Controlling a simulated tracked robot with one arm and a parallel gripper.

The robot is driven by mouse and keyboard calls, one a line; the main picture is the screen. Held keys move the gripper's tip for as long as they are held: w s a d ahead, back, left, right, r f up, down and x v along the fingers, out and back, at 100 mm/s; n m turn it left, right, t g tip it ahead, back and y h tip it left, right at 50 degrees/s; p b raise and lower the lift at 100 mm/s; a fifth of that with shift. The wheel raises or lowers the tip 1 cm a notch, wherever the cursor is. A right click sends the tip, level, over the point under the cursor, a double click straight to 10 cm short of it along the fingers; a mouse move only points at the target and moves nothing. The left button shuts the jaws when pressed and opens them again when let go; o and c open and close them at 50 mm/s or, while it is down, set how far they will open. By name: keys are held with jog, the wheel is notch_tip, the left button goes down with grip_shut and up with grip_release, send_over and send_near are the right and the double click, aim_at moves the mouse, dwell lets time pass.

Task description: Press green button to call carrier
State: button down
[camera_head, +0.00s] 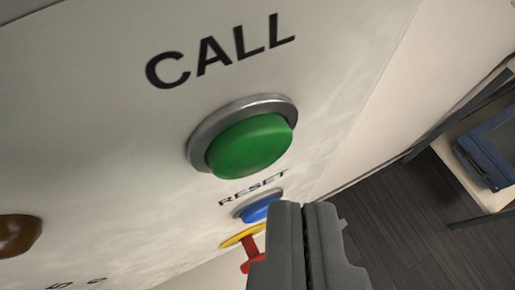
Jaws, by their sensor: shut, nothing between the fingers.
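The green button (248,146) sits in a silver ring on a pale panel (90,130), under the black word CALL (222,50). It is near the middle of the head camera view and nothing covers it. My gripper (303,210) reaches up from the bottom edge, right of centre. Its dark grey fingers are together and hold nothing. The fingertips appear below and right of the green button in the picture, apart from it, and overlap the edge of the blue button.
The blue button (258,209) under the word RESET is partly hidden by my gripper. Below it is a red part on a yellow disc (238,237). A brown knob (17,235) is at left. At right, a dark blue case (487,152) rests on a stand above the dark floor (400,225).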

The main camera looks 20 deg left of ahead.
jog(key=shift+w+a, duration=0.1)
jog(key=shift+w, duration=0.05)
jog(key=shift+w+a, duration=0.15)
jog(key=shift+w, duration=0.05)
